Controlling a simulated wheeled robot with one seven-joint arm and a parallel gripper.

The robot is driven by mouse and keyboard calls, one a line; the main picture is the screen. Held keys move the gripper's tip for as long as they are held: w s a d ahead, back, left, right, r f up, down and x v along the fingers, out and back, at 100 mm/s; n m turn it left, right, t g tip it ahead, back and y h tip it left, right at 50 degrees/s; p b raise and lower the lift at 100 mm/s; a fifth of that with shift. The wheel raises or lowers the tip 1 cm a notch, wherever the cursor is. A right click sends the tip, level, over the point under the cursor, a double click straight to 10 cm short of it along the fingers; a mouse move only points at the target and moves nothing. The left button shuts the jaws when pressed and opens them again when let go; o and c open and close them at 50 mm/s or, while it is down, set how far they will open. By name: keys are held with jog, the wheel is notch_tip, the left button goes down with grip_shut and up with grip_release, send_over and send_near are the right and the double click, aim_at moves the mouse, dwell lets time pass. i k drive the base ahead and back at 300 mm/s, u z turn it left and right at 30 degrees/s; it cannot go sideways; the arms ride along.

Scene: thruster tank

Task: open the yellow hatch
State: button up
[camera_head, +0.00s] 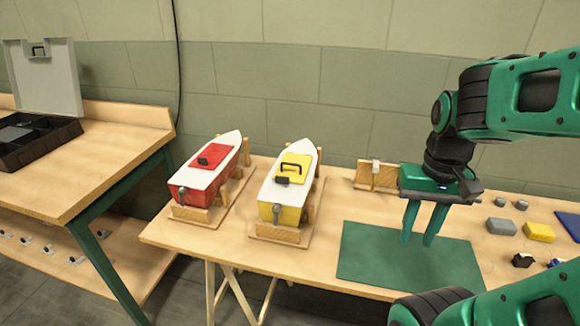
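The yellow hatch (301,164) lies flat on the white deck of the yellow-hulled boat (275,196), and it looks shut. A dark loop handle (290,167) stands on the hatch, and a small dark block (282,181) sits at its near edge. The boat rests in a wooden cradle (280,235) on the bench. My gripper (418,238) points down over the green mat (380,270), to the right of the boat and apart from it. Its two green fingers are spread with nothing between them.
A boat with a red hatch (213,155) stands close on the left. A small wooden stand (375,177) is behind my gripper. Several small blocks, among them a yellow one (539,232), lie on the right. A black tray (30,140) sits on the left table.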

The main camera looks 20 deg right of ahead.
aim_at(294, 162)
jog(key=z, duration=1.35)
jog(key=k, duration=1)
jog(key=u, duration=1.35)
jog(key=i, duration=1)
jog(key=z, duration=0.05)
